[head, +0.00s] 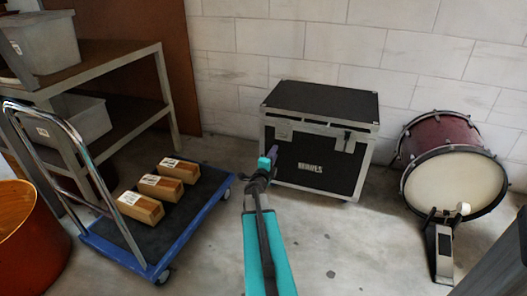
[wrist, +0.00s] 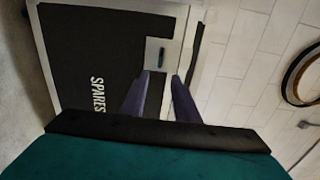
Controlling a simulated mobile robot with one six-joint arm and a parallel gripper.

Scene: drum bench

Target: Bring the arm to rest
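My gripper (head: 277,142) is at the end of my teal arm, raised in front of the left part of the black case's front in the head view. In the wrist view its two purple fingers (wrist: 159,80) stand apart with nothing between them. Beyond them is the black case (wrist: 85,65) with silver edges and the word SPARES. The same case (head: 312,165) stands on the floor against the white block wall. I cannot tell the exact gap between the fingertips and the case.
A blue-edged trolley (head: 88,232) with three cardboard boxes (head: 160,186) stands left, near a shelf (head: 98,60) with grey bins. A bass drum (head: 455,185) and its pedal (head: 440,250) are right. An orange drum (head: 28,240) is at lower left. The floor around the arm is clear.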

